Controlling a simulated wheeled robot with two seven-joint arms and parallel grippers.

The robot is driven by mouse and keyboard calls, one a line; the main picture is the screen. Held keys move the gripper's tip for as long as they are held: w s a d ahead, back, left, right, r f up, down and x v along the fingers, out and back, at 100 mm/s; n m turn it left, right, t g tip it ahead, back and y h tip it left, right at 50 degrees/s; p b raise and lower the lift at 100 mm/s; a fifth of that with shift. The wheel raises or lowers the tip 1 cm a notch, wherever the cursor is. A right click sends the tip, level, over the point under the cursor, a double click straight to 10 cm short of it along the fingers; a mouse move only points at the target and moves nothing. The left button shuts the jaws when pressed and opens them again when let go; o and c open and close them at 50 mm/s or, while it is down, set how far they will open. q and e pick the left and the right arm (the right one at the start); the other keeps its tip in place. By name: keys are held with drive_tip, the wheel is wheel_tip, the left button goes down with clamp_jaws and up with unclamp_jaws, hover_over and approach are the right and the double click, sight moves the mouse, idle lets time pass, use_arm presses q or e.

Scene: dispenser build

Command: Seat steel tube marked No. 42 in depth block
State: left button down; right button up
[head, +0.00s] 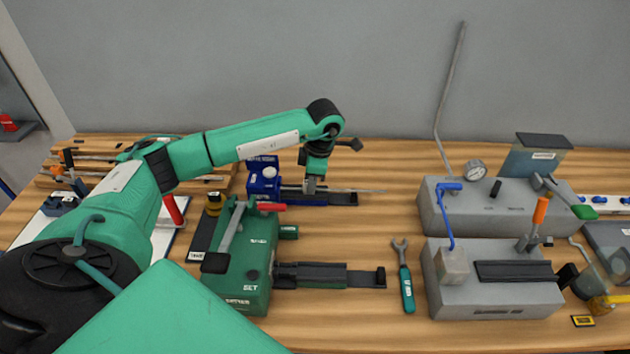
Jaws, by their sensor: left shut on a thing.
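My left gripper (312,187) points down in the middle of the bench, shut on a thin steel tube (358,190). The tube lies roughly level, its free end reaching right. It is over or close to the black rail (340,199) of a small blue block (264,178); I cannot tell whether it touches. The gripper hides part of the tube, and its marking is too small to read. I cannot tell by label which fixture is the depth block. My right gripper is not in view.
A green fixture (254,262) with a lever and a black rail stands nearer, beside a green-handled wrench (405,283). Two grey machine blocks (505,213) (470,300) stand at right. Wooden racks (100,150) are at the back left.

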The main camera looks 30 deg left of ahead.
sight(296, 188)
use_arm(q)
drive_tip(key=shift+s+a, duration=0.25)
drive_tip(key=shift+a, duration=0.2)
drive_tip(key=shift+s+a, duration=0.4)
drive_tip(key=shift+a, duration=0.25)
drive_tip(key=shift+s+a, duration=0.4)
drive_tip(key=shift+a, duration=0.25)
drive_tip(key=c, duration=0.9)
unclamp_jaws()
drive_tip(key=shift+r, duration=0.15)
drive_tip(key=shift+r, duration=0.5)
drive_tip(key=shift+r+p, duration=1.5)
drive_tip(key=shift+r, duration=1.4)
